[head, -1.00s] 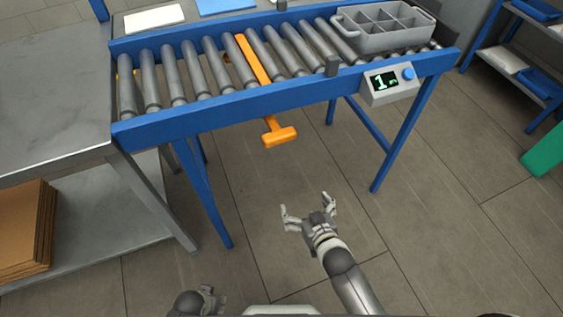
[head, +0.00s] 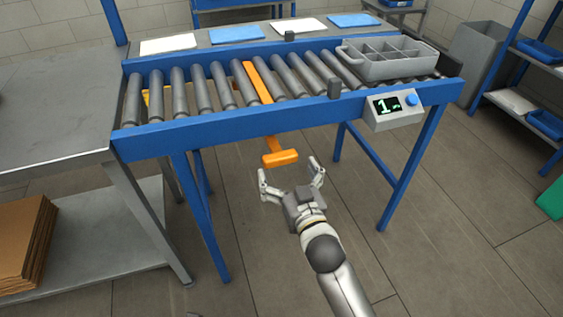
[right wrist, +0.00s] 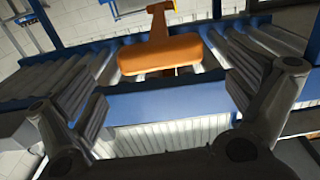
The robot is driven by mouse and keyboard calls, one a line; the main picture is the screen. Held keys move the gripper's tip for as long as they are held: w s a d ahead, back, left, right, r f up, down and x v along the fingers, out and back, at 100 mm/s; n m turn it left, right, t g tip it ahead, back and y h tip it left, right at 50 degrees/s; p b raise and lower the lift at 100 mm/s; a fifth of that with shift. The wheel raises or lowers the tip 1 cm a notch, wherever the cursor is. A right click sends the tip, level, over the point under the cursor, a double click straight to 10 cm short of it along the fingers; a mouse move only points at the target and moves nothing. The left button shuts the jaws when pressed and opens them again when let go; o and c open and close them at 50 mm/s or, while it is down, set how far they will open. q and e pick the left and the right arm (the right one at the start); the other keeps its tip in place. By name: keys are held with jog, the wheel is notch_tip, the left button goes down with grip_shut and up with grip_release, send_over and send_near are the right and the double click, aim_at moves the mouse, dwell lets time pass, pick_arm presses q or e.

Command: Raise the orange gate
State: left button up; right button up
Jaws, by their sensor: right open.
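The orange gate (head: 257,82) lies as a bar between the rollers of the blue conveyor (head: 230,118). Its orange T-shaped handle (head: 280,158) sticks out below the conveyor's front rail. My right gripper (head: 290,178) is open and empty, just in front of and below the handle, with its fingers pointing towards it. In the right wrist view the handle (right wrist: 160,55) shows ahead, between and beyond the two spread fingers, and I see no contact. My left gripper is not in view.
A grey divided tray (head: 385,62) sits on the right end of the rollers. A display box (head: 393,108) with a blue knob hangs on the front rail. A steel table (head: 55,110) with cardboard (head: 25,240) on its lower shelf stands at left. Floor in front is clear.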

aim_at(282, 162)
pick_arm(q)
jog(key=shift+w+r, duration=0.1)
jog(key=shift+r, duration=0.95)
pick_arm(e)
jog(key=shift+x, duration=1.95)
